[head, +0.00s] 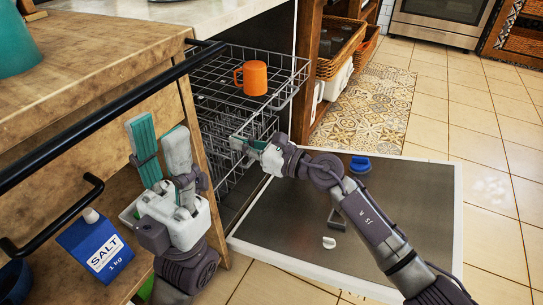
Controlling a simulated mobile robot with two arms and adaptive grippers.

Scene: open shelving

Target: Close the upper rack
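The upper rack (287,84) of the dishwasher is a grey wire rack, pulled out of the opening. An orange mug (254,78) stands upright on it. My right gripper (250,149) is just below the rack's front part, before the lower rack (213,140). Its fingers point left and are partly hidden, so I cannot tell whether they are open or touch the wire. My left gripper (158,140) is open and empty, fingers pointing up, left of the racks by the wooden cabinet.
The dishwasher door (300,225) lies open, with a blue item (360,164) and a small white piece (329,242) on it. A wooden counter (85,65) with black bars and a blue salt box (97,246) are at left. Tiled floor at right is clear.

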